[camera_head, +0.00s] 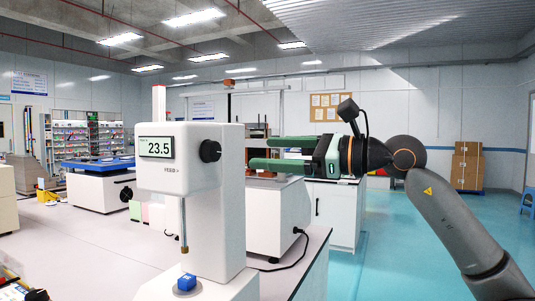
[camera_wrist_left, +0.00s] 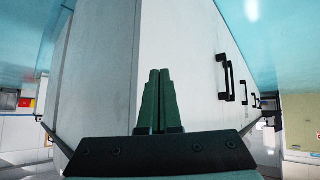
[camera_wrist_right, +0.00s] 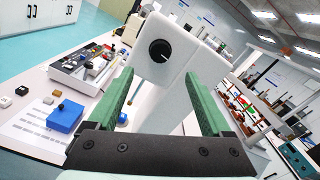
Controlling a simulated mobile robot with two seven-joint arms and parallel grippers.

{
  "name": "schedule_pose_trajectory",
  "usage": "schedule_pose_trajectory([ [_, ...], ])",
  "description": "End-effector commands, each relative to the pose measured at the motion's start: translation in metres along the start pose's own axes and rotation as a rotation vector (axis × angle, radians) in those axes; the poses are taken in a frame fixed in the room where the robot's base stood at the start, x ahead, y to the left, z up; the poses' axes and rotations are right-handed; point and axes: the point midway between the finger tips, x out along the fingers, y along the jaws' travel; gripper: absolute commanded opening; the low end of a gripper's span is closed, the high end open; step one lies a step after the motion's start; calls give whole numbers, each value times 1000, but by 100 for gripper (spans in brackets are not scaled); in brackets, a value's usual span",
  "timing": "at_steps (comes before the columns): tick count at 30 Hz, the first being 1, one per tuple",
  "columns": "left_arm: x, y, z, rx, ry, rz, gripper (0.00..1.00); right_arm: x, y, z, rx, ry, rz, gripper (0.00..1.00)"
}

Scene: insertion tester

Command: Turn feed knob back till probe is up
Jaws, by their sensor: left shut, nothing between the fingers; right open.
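The white tester (camera_head: 215,215) stands on the bench with its display (camera_head: 158,147) reading 23.5. Its black feed knob (camera_head: 210,151) is on the head's right side and faces my right gripper (camera_head: 260,152). The thin probe (camera_head: 183,237) hangs below the head, with a clear gap above a small blue block (camera_head: 186,283) on the base. My right gripper is open and level with the knob, apart from it. In the right wrist view the knob (camera_wrist_right: 160,51) lies ahead, between the fingers' lines. My left gripper (camera_wrist_left: 159,73) is shut and empty, before a white cabinet.
The white cabinet (camera_wrist_left: 190,65) with black handles fills much of the left wrist view. A larger blue box (camera_wrist_right: 65,117) and small blocks lie on the bench in the right wrist view. Another bench unit (camera_head: 278,215) stands behind the tester, below my right gripper.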

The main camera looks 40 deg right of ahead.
Motion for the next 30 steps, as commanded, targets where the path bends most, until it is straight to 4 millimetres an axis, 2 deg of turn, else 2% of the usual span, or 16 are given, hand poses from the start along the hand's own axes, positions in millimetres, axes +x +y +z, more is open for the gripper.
schedule_pose_trajectory([
  [5, -9, 1, -12, -1, 3, 0, 0, 4, 5, 4, 208, -3, 21, 84],
  [12, -13, 4, -20, 0, 4, 4, 0, -2, 2, -2, 540, 0, 6, 84],
  [17, -14, 4, -20, 0, -4, 5, 0, 0, 1, -3, 599, 0, -2, 84],
  [23, -24, 5, -34, -2, 10, 4, 0, 23, 0, 0, 598, 0, 1, 84],
  [30, -37, -2, -44, -8, 20, -21, 0, 62, -1, 1, 600, -4, 1, 84],
])
